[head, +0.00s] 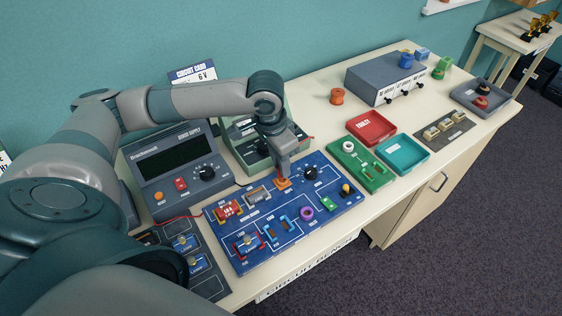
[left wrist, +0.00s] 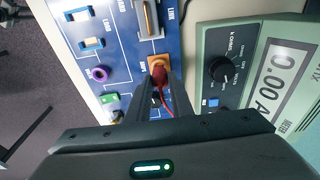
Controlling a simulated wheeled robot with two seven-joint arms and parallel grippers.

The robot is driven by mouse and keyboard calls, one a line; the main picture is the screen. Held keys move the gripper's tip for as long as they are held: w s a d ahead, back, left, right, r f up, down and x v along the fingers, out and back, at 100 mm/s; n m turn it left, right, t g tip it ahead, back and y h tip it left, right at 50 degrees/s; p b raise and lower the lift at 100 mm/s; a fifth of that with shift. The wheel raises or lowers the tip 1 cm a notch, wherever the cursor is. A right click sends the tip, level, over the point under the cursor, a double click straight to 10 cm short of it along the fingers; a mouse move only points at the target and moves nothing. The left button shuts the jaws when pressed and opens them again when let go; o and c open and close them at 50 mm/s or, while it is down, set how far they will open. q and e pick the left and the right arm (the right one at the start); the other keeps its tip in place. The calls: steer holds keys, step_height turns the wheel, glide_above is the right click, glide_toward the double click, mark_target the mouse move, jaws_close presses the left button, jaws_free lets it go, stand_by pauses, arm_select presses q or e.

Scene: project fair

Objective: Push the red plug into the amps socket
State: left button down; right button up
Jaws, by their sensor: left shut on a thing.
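My left gripper (head: 283,171) points down at the orange socket (head: 284,184) near the back edge of the blue circuit board (head: 262,240). In the left wrist view the gripper (left wrist: 163,82) is shut on the red plug (left wrist: 160,76), with a red lead trailing from it. The plug's tip is at the orange socket (left wrist: 157,60); I cannot tell how far in it sits. In the head view the fingers hide most of the plug. My right gripper is not in view.
The green meter (head: 243,138) stands close behind the board, and the power supply (head: 172,165) is to its left. A black knob (head: 310,172) and a purple ring (head: 307,213) are near the socket. Red (head: 371,126) and teal (head: 402,154) trays lie to the right.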

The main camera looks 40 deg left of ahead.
arm_select(q)
steer(key=p, duration=0.3)
stand_by(3.1)
steer(key=shift+f, duration=0.9)
stand_by(1.6)
steer(key=c, duration=1)
jaws_free()
steer(key=shift+r, duration=0.1)
steer(key=shift+r+p, duration=2.7)
steer(key=shift+p, duration=0.65)
steer(key=shift+r+p, duration=0.85)
steer(key=shift+r, duration=0.4)
